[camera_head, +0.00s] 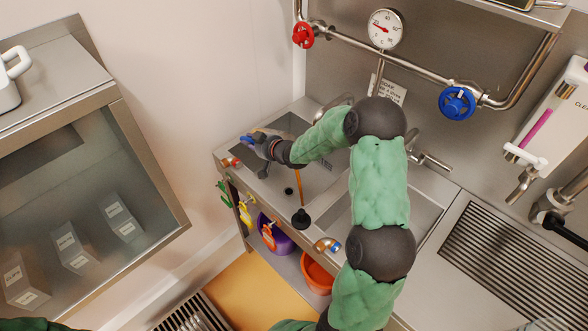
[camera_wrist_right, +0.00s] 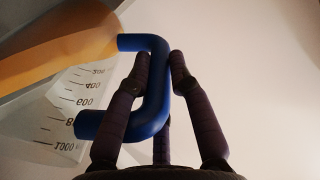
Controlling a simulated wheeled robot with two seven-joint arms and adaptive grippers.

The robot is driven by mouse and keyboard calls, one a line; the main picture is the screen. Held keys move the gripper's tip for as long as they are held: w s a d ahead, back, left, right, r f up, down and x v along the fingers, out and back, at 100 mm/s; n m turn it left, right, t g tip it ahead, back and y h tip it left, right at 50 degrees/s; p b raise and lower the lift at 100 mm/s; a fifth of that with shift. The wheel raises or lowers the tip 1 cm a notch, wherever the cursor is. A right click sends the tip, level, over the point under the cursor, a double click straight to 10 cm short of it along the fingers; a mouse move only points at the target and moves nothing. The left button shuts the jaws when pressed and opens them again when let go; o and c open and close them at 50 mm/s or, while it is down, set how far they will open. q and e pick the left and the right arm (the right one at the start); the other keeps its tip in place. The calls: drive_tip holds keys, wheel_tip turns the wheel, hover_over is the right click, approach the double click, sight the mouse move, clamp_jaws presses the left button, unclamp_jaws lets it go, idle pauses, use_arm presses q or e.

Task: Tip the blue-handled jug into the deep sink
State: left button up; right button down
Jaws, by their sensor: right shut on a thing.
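My right gripper (camera_head: 258,142) is over the left basin of the sink (camera_head: 285,205), at its far left end. It is shut on the jug's blue handle (camera_wrist_right: 157,85), with its fingers on either side of it in the right wrist view. The jug's pale wall (camera_wrist_right: 60,110) shows there with dark marks from 200 to 1000. An orange-yellow shape (camera_wrist_right: 50,40) lies beside the 200 end; I cannot tell if it is contents or background. In the head view the jug is mostly hidden, so its tilt is unclear. My left gripper is not in view.
Pipes with a red valve (camera_head: 303,35), a blue valve (camera_head: 457,103) and a gauge (camera_head: 385,28) run above. A purple bucket (camera_head: 275,238) and an orange bucket (camera_head: 316,275) sit below. A glass-fronted cabinet (camera_head: 150,150) stands left.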

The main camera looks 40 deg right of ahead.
drive_tip(key=shift+d, duration=0.15)
drive_tip(key=shift+s+r+b, duration=0.1)
drive_tip(key=shift+r+b, duration=0.15)
drive_tip(key=shift+b, duration=0.1)
drive_tip(key=shift+s+r+t+b, duration=0.1)
drive_tip(key=shift+t+b, duration=0.3)
